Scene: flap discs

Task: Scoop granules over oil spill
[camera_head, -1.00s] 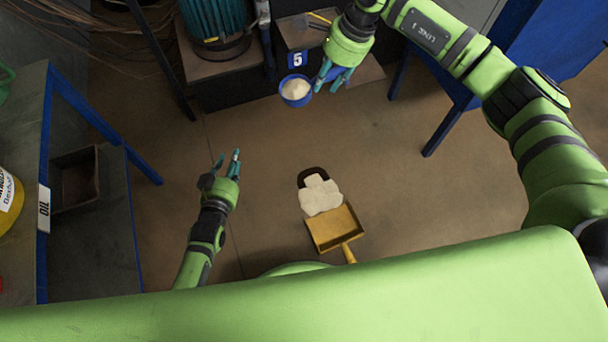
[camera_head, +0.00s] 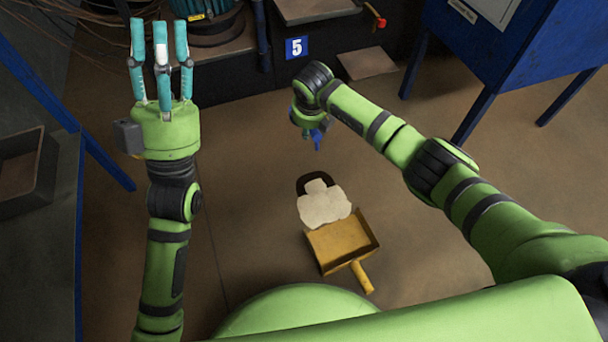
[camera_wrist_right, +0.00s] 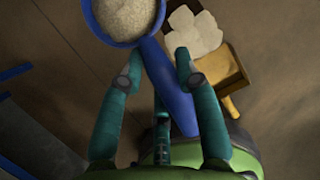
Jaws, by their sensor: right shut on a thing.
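A dark oil spill (camera_head: 313,181) lies on the floor, partly covered by a pale patch (camera_head: 325,207); the patch also shows in the right wrist view (camera_wrist_right: 193,32). My right gripper (camera_wrist_right: 160,72) is shut on the blue handle of a scoop (camera_wrist_right: 168,92). Its bowl is full of pale granules (camera_wrist_right: 125,16). In the head view my right gripper (camera_head: 312,132) is above the floor beyond the spill; only a bit of blue scoop (camera_head: 317,142) shows and the arm hides the bowl. My left gripper (camera_head: 161,65) is raised at the left, its fingers apart and empty.
A yellow dustpan (camera_head: 342,244) lies on the floor touching or right beside the pale patch. A blue-legged bench (camera_head: 65,200) with a dark tray (camera_head: 18,165) is at the left. A blue cabinet (camera_head: 510,60) stands at the upper right.

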